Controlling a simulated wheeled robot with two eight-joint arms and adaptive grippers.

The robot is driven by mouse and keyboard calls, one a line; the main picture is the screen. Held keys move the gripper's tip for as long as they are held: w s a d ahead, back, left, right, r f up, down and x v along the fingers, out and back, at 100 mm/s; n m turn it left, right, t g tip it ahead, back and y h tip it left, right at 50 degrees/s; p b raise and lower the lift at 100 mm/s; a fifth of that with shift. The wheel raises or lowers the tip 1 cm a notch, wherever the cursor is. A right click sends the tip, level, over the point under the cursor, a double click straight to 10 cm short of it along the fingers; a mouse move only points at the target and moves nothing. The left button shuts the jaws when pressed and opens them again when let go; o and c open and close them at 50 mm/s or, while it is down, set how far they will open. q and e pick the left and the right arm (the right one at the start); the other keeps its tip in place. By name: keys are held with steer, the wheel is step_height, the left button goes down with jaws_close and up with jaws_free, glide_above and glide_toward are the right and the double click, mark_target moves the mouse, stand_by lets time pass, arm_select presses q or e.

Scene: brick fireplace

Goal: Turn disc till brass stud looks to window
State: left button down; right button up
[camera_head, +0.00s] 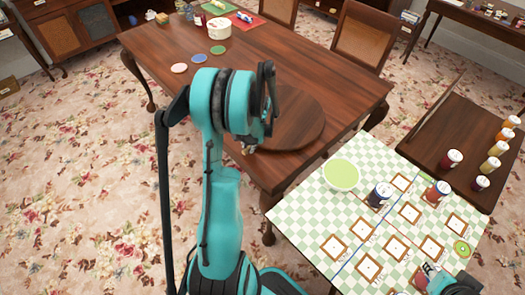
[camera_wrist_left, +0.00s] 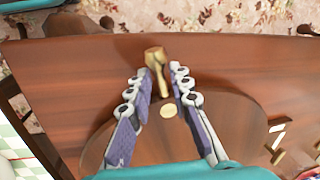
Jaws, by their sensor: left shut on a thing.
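The round brown wooden disc (camera_head: 300,122) lies on the near end of the dark wooden table. In the left wrist view the disc (camera_wrist_left: 235,115) fills the lower middle. A small round brass-coloured stud (camera_wrist_left: 168,111) shows on it between my fingers. My left gripper (camera_head: 249,148) is at the disc's near left edge, partly hidden by my arm. In the wrist view the left gripper (camera_wrist_left: 163,75) is shut on a brass-coloured peg (camera_wrist_left: 154,55) at the disc's rim. Part of my right arm (camera_head: 458,286) shows at the bottom right; its jaws are unclear. No window is in view.
The long table (camera_head: 150,42) carries coasters (camera_head: 198,58) and a white tub (camera_head: 219,28) at its far end. A green checked table (camera_head: 310,222) with a green bowl (camera_head: 341,175), jars and framed cards stands at right. Beyond it is a dark rack (camera_head: 430,150) with several jars.

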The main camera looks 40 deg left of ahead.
arm_select(q)
steer(key=shift+s+a+m+t, duration=0.15)
steer(key=shift+a+m, duration=0.5)
steer(key=shift+a, duration=0.65)
steer(key=shift+w+a+m+t, duration=0.15)
steer(key=shift+a+m, duration=0.5)
steer(key=shift+a, duration=0.65)
steer(key=shift+s, duration=0.1)
steer(key=c, duration=1.6)
jaws_free()
steer(key=r, duration=0.4)
steer(key=d+r, duration=0.1)
steer(key=r, duration=0.3)
steer(key=d+r, duration=0.1)
steer(key=r, duration=0.2)
steer(key=shift+d+r, duration=0.2)
steer(key=shift+r, duration=0.2)
